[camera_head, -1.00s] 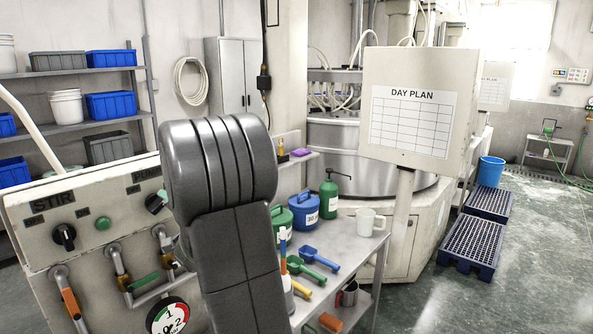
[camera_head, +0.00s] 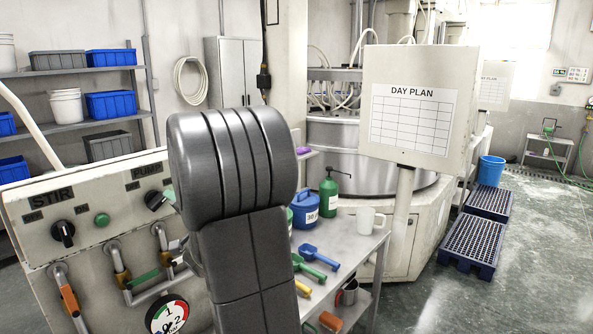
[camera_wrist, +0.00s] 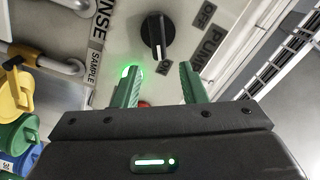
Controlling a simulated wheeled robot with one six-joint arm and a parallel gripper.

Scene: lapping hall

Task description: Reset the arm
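In the wrist view my gripper (camera_wrist: 158,72) has two green fingers spread apart with nothing between them. A black knob (camera_wrist: 157,35) on the cream panel stands just beyond the fingertips, near the PUMP, ON and OFF labels. A bright green glow (camera_wrist: 130,70) shows at the left fingertip. In the head view my grey arm rises in front of the panel (camera_head: 85,205) and hides most of my gripper. A small green fingertip shows beside the PUMP knob (camera_head: 154,200). Whether it touches the knob cannot be told.
The panel also carries a STIR knob (camera_head: 62,234), pipes with valve handles and a round gauge (camera_head: 167,314). To the right, a metal table (camera_head: 345,246) holds a blue can (camera_head: 305,208), a green pump bottle (camera_head: 329,196), a white mug (camera_head: 365,219) and scoops. A sign stands behind.

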